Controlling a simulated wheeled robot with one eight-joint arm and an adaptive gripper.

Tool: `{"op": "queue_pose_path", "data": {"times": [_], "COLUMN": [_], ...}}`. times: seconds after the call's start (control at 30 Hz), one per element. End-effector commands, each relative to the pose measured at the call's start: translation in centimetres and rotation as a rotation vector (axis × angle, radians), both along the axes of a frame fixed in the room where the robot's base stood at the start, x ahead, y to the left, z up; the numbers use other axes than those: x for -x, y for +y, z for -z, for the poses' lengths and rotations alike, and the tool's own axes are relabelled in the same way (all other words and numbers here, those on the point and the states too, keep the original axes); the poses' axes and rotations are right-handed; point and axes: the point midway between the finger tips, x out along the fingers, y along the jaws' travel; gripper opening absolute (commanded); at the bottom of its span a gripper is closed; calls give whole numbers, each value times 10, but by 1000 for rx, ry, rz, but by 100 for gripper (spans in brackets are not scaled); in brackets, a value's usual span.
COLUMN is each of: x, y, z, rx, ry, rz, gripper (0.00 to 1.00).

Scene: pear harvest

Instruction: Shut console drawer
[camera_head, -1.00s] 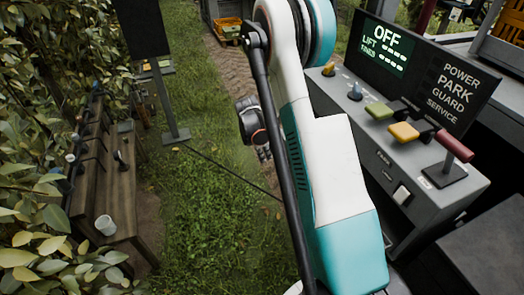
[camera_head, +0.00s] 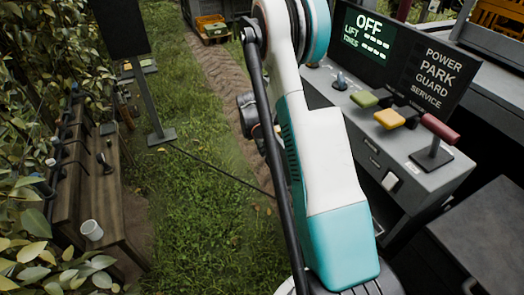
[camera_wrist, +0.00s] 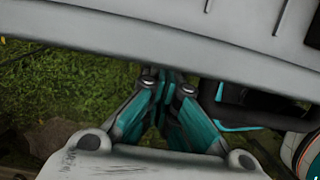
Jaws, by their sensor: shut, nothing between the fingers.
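The grey console (camera_head: 410,170) stands at the right in the head view, with levers and switches on top and front. I cannot make out an open drawer on it in this view. My gripper is mostly hidden behind my own arm there. In the wrist view my gripper (camera_wrist: 163,86) is shut and empty, its teal fingers pointing up the picture. The fingertips meet or pass under the lower edge of a broad grey panel (camera_wrist: 120,35). I cannot tell if they touch it, or whether it is the drawer or the console body.
The console carries a red-handled lever (camera_head: 440,127), a yellow lever (camera_head: 388,119) and lit screens (camera_head: 366,45). A dark flat surface (camera_head: 490,235) lies at lower right. A wooden bench (camera_head: 105,195) with a white cup (camera_head: 92,230) stands left. Grass (camera_head: 200,220) between is open.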

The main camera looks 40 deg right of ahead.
Motion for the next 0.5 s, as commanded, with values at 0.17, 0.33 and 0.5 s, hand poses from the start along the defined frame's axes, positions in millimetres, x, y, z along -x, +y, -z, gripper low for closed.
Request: {"op": "queue_pose_path", "data": {"times": [0.17,0.33,0.5], "x": [14,25,31], "y": [-55,-102,-129], "z": [1,1,0], "rx": [7,7,6], "ry": [1,1,1], "rz": [10,8,5], "gripper": [0,0,0]}}
